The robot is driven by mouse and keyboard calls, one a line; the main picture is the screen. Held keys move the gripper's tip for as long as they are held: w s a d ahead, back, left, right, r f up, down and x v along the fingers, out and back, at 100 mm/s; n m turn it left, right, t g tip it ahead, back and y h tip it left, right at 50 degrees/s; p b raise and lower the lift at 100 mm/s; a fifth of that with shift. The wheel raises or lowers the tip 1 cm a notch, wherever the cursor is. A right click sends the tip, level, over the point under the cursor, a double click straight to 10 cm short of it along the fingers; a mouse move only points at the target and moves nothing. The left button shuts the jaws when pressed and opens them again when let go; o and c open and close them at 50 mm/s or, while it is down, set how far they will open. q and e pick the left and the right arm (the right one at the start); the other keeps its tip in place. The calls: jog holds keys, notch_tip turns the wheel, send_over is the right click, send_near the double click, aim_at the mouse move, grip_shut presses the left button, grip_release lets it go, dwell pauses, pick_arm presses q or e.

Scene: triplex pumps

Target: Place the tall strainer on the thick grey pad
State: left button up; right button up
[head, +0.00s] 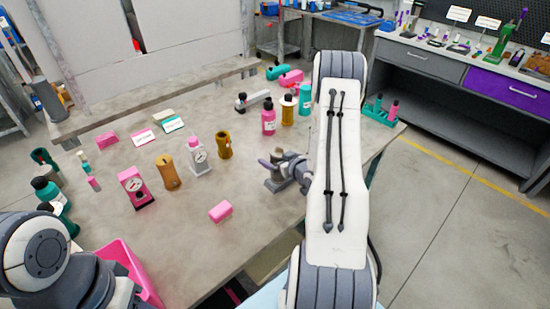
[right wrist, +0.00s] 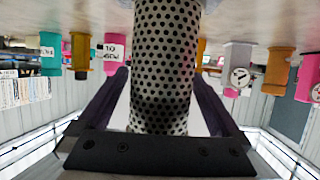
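The tall strainer (right wrist: 165,65) is a pale cylinder full of dark round holes, large in the right wrist view, which looks upside down. Purple fingers of my right gripper (right wrist: 165,90) lie against both its sides and look shut on it. In the head view my right gripper (head: 283,166) is low over the table's right part, beside my white arm. Grey shapes there overlap, and I cannot clearly separate the strainer from the gripper. I cannot make out the thick grey pad for certain. My left arm shows at the lower left; its gripper is not in view.
The table (head: 190,235) carries a pink gauge (head: 135,188), a brown cylinder (head: 168,172), a white-and-pink gauge (head: 199,156), a brown vase-like part (head: 224,145) and a pink block (head: 220,211). Bottles stand behind. A pink bin (head: 125,268) is at lower left. The table's front middle is mostly bare.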

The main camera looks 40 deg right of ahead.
jog(key=shift+r, duration=0.25)
jog(key=d+b+v, duration=0.1)
jog(key=v, duration=1)
jog(key=shift+s+a, duration=0.45)
jog(key=shift+a, duration=0.05)
